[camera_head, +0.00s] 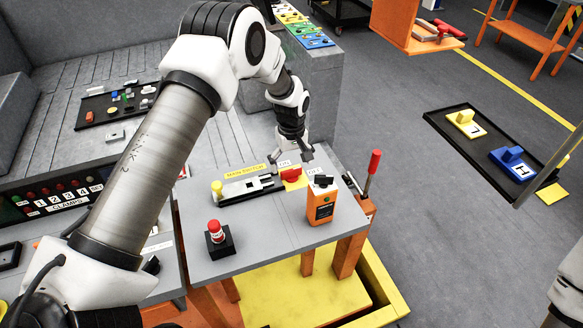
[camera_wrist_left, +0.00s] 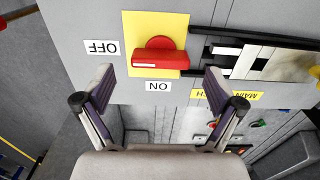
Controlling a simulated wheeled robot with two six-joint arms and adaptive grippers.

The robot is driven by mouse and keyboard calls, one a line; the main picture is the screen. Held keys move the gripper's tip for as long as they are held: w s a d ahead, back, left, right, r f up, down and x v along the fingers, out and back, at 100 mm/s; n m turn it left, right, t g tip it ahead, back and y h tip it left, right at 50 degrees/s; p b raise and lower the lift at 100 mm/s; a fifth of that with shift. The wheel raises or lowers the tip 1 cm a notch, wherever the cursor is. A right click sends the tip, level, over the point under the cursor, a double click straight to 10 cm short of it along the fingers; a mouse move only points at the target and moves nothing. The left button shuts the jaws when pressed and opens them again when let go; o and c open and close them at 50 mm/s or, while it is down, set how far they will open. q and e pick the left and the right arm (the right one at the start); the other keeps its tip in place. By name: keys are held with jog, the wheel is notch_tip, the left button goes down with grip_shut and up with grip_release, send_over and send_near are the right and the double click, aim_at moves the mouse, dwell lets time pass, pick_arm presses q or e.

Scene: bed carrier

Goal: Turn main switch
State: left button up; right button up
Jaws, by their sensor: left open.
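The main switch is a red knob on a yellow plate, seen in the head view (camera_head: 291,175) and in the wrist view (camera_wrist_left: 160,60). In the wrist view its red bar lies across the picture, its pale-marked end toward the OFF label (camera_wrist_left: 101,47). The ON label (camera_wrist_left: 158,86) sits just below the bar. My left gripper (camera_head: 297,155) is open at the switch; in the wrist view its fingers (camera_wrist_left: 158,88) are spread to both sides of the knob, apart from it. My right gripper is not in view.
A slotted bar with a yellow knob (camera_head: 217,188) lies left of the switch. An orange box (camera_head: 321,203), a red button on a black base (camera_head: 218,237) and a red-handled lever (camera_head: 372,170) stand nearby. A tray with yellow and blue blocks (camera_head: 446,120) lies on the floor.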

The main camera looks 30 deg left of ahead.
aim_at(292, 169)
pick_arm(q)
notch_tip(292, 169, up, 10)
jog(key=shift+f, duration=0.15)
dwell(0.3)
